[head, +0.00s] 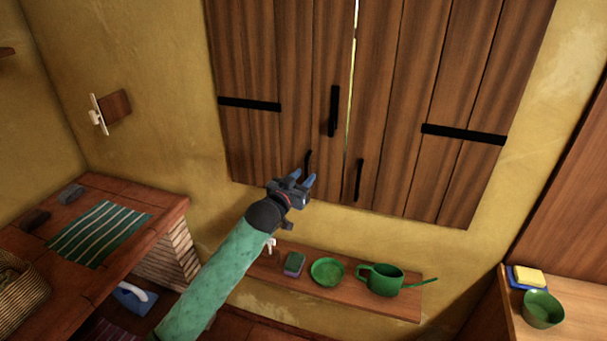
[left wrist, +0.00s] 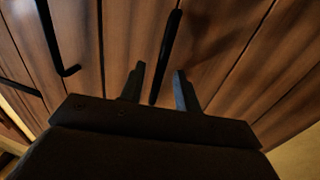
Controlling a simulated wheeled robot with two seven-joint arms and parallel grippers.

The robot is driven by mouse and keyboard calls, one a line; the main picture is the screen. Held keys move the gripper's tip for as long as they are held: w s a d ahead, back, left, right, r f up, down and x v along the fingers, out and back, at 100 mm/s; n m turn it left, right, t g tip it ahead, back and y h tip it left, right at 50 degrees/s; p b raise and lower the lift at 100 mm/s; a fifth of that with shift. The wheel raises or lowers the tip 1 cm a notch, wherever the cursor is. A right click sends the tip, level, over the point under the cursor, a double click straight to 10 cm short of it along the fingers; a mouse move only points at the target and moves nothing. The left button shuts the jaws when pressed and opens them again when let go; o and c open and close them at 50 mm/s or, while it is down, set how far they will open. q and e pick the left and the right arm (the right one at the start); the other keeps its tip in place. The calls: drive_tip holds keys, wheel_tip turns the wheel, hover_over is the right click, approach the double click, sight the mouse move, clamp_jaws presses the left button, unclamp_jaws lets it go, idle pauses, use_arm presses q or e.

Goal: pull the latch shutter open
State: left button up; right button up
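The latch shutter is a pair of brown plank shutters (head: 398,90) on the back wall, with a thin bright gap between the leaves. A black latch bar (head: 333,110) stands upright on the left leaf near the gap. Black handles sit lower, one on the left leaf (head: 308,160) and one on the right leaf (head: 358,180). My left gripper (head: 304,181) is open just below and in front of the left handle. In the left wrist view a black bar (left wrist: 167,50) runs toward the space between the open fingers (left wrist: 160,88). I cannot tell whether they touch. My right gripper is out of view.
A wooden shelf (head: 345,295) below the shutters holds a sponge (head: 294,264), a green bowl (head: 327,272) and a green pot (head: 384,279). A brick counter (head: 165,203) stands at left. A wooden counter (head: 565,333) at right holds a green bowl (head: 542,309).

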use_arm(q)
drive_tip(key=shift+w+d, duration=0.2)
drive_tip(key=shift+w, duration=0.05)
clamp_jaws()
drive_tip(key=shift+s, duration=0.15)
